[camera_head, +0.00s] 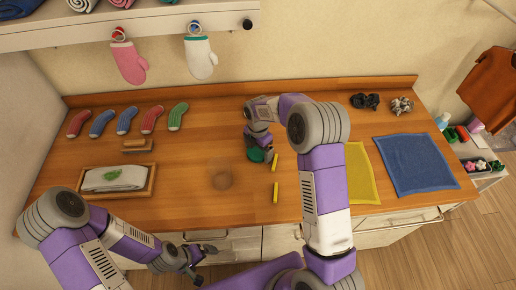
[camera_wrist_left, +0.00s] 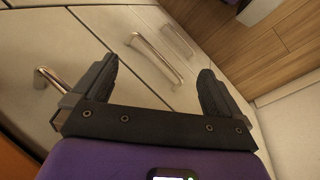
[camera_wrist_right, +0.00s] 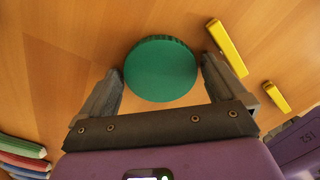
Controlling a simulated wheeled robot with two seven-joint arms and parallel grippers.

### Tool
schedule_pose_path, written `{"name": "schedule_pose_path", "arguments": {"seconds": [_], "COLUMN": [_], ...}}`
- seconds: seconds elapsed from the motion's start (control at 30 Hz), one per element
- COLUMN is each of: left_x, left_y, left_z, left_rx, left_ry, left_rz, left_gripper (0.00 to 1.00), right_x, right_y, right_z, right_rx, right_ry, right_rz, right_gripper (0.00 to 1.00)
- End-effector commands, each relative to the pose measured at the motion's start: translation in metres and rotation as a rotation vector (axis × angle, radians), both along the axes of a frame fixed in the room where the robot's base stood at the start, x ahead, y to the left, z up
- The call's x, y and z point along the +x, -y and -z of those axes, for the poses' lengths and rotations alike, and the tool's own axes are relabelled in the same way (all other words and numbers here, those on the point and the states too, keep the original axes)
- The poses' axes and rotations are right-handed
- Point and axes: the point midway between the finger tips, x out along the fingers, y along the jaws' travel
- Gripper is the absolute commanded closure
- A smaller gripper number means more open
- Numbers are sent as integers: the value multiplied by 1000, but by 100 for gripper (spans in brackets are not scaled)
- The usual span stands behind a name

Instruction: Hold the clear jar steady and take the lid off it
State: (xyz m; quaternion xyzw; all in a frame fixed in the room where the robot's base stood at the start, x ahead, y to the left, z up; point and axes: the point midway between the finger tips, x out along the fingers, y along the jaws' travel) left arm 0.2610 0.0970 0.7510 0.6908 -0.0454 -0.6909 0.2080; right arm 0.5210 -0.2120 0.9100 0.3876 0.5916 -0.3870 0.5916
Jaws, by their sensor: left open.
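A round green lid (camera_wrist_right: 161,68) with a ridged edge shows between the fingertips of my right gripper (camera_wrist_right: 163,66) in the right wrist view. The fingers are apart, one on each side of it, with narrow gaps. In the head view the lid (camera_head: 255,155) is partly hidden by my right gripper (camera_head: 262,152), over the middle of the counter. I cannot make out the clear jar's walls, nor tell whether it is under the lid. A faint brown round patch shows left of the lid. My left gripper (camera_head: 203,258) is open and empty in front of the counter's front edge.
Two yellow bars (camera_head: 276,192) lie right of the lid. A yellow cloth (camera_head: 362,175) and a blue cloth (camera_head: 415,165) lie to the right. A wooden tray (camera_head: 150,190) and several socks (camera_head: 126,120) are at left. Drawer handles (camera_wrist_left: 158,58) face my left gripper.

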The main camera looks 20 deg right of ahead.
Motion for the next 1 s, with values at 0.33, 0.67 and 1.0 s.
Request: {"name": "schedule_pose_path", "arguments": {"seconds": [0.33,0.67,1.0], "left_x": [0,0,0], "left_y": [0,0,0], "left_z": [-4,-12,-18], "left_rx": [0,0,0], "left_ry": [0,0,0], "left_rz": [0,0,0], "left_gripper": [0,0,0], "right_x": [0,1,0], "right_y": [0,0,0], "right_z": [-9,-76,-121], "right_rx": [0,1,0], "right_ry": [2,4,1], "right_rz": [1,1,0], "right_gripper": [0,0,0]}}
